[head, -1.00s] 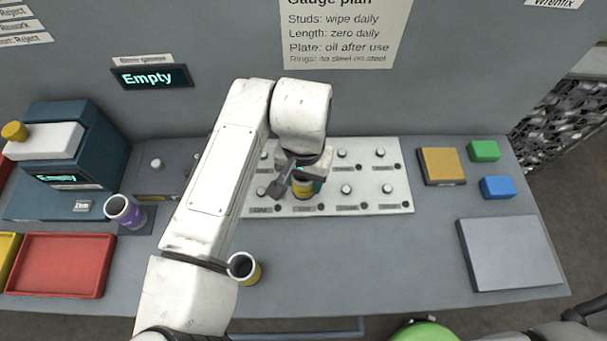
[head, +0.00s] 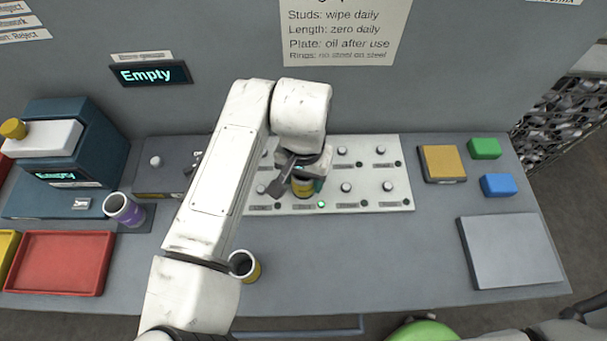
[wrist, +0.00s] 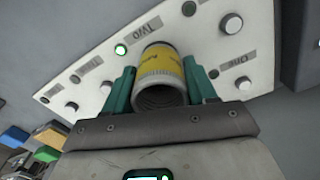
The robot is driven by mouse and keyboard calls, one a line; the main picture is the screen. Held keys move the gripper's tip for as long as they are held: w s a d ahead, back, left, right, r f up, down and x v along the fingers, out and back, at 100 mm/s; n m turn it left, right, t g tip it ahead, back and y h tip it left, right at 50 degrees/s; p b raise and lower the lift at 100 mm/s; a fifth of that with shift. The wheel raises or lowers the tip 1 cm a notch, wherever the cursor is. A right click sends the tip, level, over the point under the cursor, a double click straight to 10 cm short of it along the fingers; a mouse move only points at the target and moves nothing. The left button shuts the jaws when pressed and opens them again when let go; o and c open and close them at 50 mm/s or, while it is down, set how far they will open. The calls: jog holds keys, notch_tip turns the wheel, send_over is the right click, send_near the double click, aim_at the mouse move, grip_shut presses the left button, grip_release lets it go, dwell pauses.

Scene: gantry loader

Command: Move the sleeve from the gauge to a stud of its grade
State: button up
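A yellow-banded sleeve (head: 303,188) stands on the front-row stud place labelled Two on the pale stud plate (head: 398,205). My gripper (wrist: 160,80) is around it, with green fingers close against both sides, and looks shut on it. In the wrist view the sleeve (wrist: 160,68) shows its open grey end towards me, and a green lamp (wrist: 120,49) is lit beside the Two label. The bore gauge display (head: 150,75) reads Empty. The gauge fixture (head: 155,180) below it is partly hidden by my arm.
Another yellow-banded sleeve (head: 244,265) stands on the bench by my arm. A purple sleeve (head: 124,209) stands beside the blue length gauge (head: 85,150), whose display also reads Empty. A red tray (head: 60,263) is at left, a grey plate (head: 510,252) at right. Centre-front bench is clear.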

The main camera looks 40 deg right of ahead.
jog(key=o, duration=0.4)
jog(key=shift+o, duration=0.2)
notch_tip(320, 180, up, 11)
jog(key=shift+b, duration=0.35)
dwell(0.5)
